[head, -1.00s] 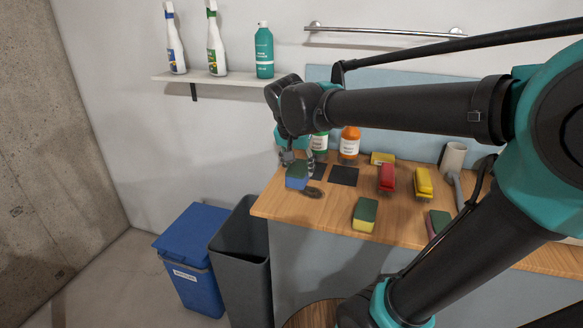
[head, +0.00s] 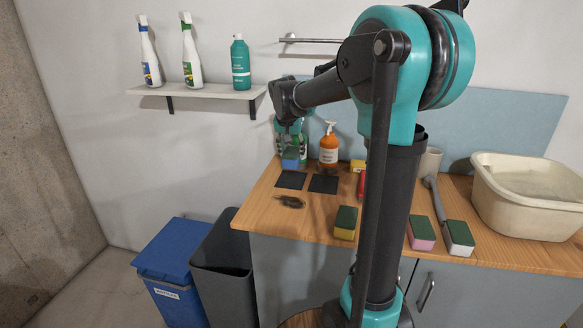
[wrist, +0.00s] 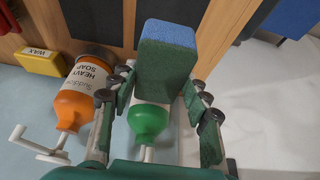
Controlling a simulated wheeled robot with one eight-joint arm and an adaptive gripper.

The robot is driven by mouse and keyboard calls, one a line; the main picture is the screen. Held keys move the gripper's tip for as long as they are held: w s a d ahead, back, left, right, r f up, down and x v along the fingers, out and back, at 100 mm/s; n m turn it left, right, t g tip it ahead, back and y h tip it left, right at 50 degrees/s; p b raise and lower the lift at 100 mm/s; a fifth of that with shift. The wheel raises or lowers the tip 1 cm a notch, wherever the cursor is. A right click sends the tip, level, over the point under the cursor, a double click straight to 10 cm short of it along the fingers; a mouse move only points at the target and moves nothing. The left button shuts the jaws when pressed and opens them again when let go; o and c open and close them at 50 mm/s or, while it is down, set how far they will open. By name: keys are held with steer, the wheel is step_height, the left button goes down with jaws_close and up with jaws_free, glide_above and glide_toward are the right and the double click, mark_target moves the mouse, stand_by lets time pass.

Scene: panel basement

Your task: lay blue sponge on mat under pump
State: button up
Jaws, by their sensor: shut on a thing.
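My gripper (head: 291,132) is shut on the blue sponge (head: 290,161), which has a blue side and a green side. In the wrist view the sponge (wrist: 167,55) stands between the fingers of my gripper (wrist: 163,92). A dark left mat (head: 290,180) lies just in front of and below the sponge in the head view; I cannot tell the exact gap. A dark right mat (head: 324,184) lies beside it and also shows in the wrist view (wrist: 104,18). A green pump bottle (wrist: 149,118) is close behind the sponge. An orange pump bottle (head: 328,150) stands to its right.
A dark brush-like object (head: 289,202) lies near the counter's left edge. Several other sponges, including a green-and-yellow one (head: 345,223), are on the counter (head: 310,221). A yellow wax box (wrist: 39,60) is beside the orange bottle. A basin (head: 530,200) stands at right.

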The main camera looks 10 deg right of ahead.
mark_target(291, 166)
step_height(291, 166, down, 3)
steer(key=shift+s+r, duration=0.15)
steer(key=shift+r, duration=0.05)
steer(key=shift+f, duration=1.85)
steer(key=shift+f, duration=0.1)
steer(key=o, duration=0.8)
steer(key=v, duration=1.2)
